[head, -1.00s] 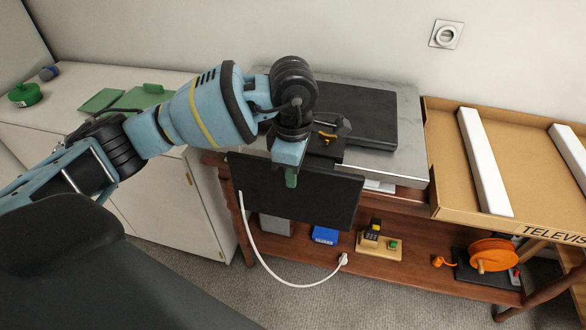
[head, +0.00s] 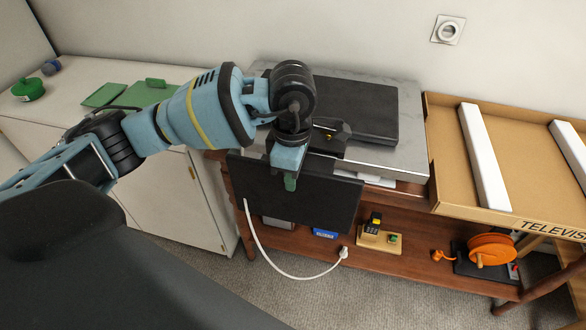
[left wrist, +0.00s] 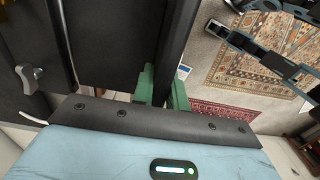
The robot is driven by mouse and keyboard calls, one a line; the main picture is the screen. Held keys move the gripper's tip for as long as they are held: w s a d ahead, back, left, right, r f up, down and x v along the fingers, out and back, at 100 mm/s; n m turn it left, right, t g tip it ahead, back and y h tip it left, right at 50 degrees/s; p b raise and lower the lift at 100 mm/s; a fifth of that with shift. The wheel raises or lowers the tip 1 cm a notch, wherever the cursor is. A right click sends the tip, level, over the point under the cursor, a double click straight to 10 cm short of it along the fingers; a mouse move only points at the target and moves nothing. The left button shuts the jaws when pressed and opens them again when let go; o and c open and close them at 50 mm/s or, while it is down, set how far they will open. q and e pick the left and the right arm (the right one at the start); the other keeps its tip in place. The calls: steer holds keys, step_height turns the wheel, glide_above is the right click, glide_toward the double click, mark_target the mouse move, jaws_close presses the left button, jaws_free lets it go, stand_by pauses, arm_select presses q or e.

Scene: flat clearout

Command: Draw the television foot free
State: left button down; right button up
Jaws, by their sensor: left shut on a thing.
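The television (head: 412,140) looks to be the grey slab lying flat on the wooden stand, with a black raised housing (head: 355,108) on top. The foot looks to be the black plate (head: 330,205) standing out at the slab's front edge. My left gripper (head: 290,182) has green fingertips and is shut on the upper part of this plate. In the left wrist view the plate shows edge-on as a dark bar (left wrist: 180,45) between the green fingers (left wrist: 162,88). My wrist hides part of the joint between foot and television.
A white cable (head: 262,250) hangs below the plate to a plug. A cardboard television box (head: 450,170) with white foam strips stands at right. The lower shelf (head: 410,265) holds a yellow-black device and an orange reel (head: 490,250). A white cabinet (head: 150,190) stands at left.

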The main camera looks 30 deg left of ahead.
arm_select(q)
steer(key=shift+s+r, duration=0.1)
steer(key=shift+r, duration=0.15)
arm_select(e)
steer(key=shift+w+r, duration=0.1)
steer(key=shift+r, duration=0.05)
arm_select(q)
steer(key=shift+s+d+p, duration=0.25)
steer(key=shift+s+p, duration=0.1)
steer(key=shift+s, duration=0.6)
steer(key=shift+s+d+p, duration=0.25)
steer(key=shift+s+p, duration=0.1)
steer(key=shift+s, duration=0.6)
arm_select(e)
steer(key=shift+w+r, duration=0.65)
steer(key=shift+r, duration=0.35)
